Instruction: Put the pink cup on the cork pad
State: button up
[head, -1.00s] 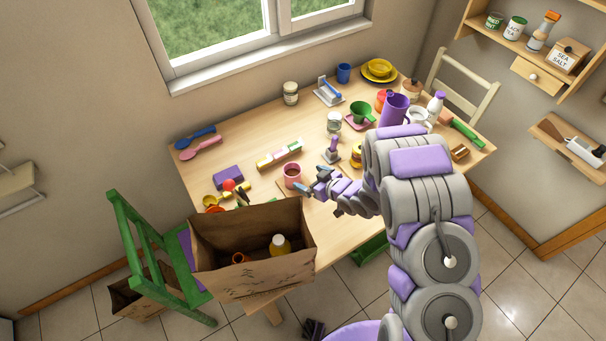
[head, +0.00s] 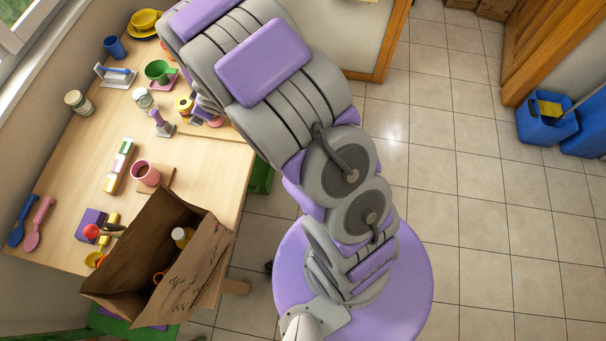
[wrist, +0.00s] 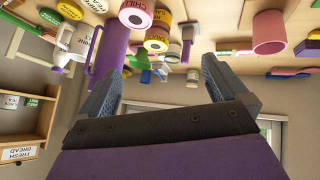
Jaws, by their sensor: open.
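The pink cup (head: 145,173) stands upright on the wooden table, behind the paper bag. A brown square pad (head: 169,180), which looks like the cork pad, lies right beside the cup; I cannot tell whether the cup's base overlaps its edge. In the wrist view, which is upside down, the pink cup (wrist: 270,33) is at the upper right, with a tan piece (wrist: 246,20) next to it. My gripper (wrist: 165,68) is open, with nothing between its fingers, and is apart from the cup. In the head view my arm largely hides the gripper.
Striped blocks (head: 119,165), a purple block (head: 90,224) and a grey-purple stamp (head: 161,123) are around the cup. A purple pitcher (wrist: 110,45) is close left of my fingers. Open floor lies right.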

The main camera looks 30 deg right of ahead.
jog(key=s+d+r+m+g+h, duration=0.4)
jog(key=s+d+r+m+h, duration=0.1)
jog(key=s+d+r, duration=0.9)
jog(key=s+a+r+m+g+y, duration=0.1)
jog(key=s+a+r+g, duration=0.1)
jog(key=s, duration=1.2)
jog(key=s+a+r+m+g+y, duration=0.1)
jog(key=s+r+m+g, duration=0.1)
jog(key=s, duration=1.2)
jog(key=shift+a+r+g, duration=0.4)
jog(key=shift+r+g, duration=0.25)
jog(key=shift+g, duration=0.05)
